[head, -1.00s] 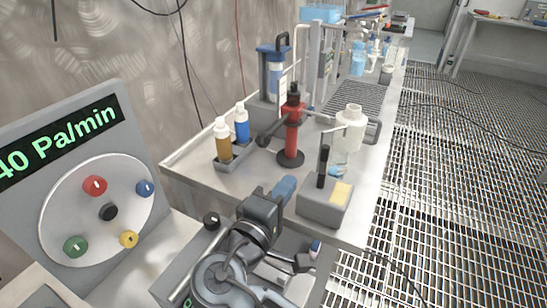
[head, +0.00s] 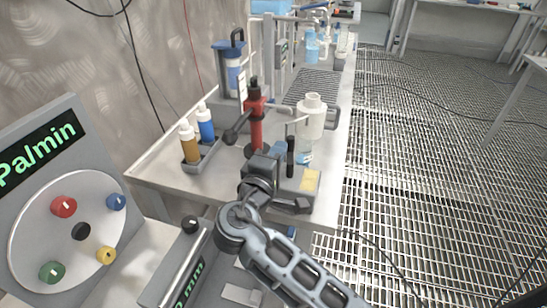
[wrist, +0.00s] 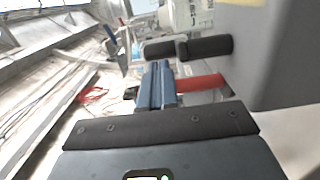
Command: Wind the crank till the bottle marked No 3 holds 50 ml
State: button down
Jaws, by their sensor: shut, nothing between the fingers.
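A red upright stand (head: 256,128) with a black top and a black side arm with a knobbed end (head: 233,134) stands on the bench; it may carry the crank. A pale translucent bottle (head: 311,120) stands to its right, with a little blue liquid low at its foot (head: 304,159). I cannot read any No 3 mark or ml level. My gripper (head: 283,150) reaches over the near bench, in front of the red stand. In the wrist view, its blue fingers (wrist: 157,84) are shut and empty. A red cylinder (wrist: 203,84) and black cylinders (wrist: 206,47) show beyond them.
A grey box (head: 300,182) with a yellow label and a black upright rod is close to my gripper's right. Brown (head: 189,144) and blue (head: 205,123) bottles sit in a tray at left. A dial panel (head: 62,200) is nearer. Grating floor lies right.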

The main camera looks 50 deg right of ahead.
jog(key=shift+d, duration=0.15)
jog(key=shift+s+d+m+g, duration=0.2)
jog(key=shift+d+m+g, duration=0.2)
jog(key=shift+m+g, duration=0.5)
jog(key=shift+s+d, duration=0.1)
jog(key=shift+d, duration=0.1)
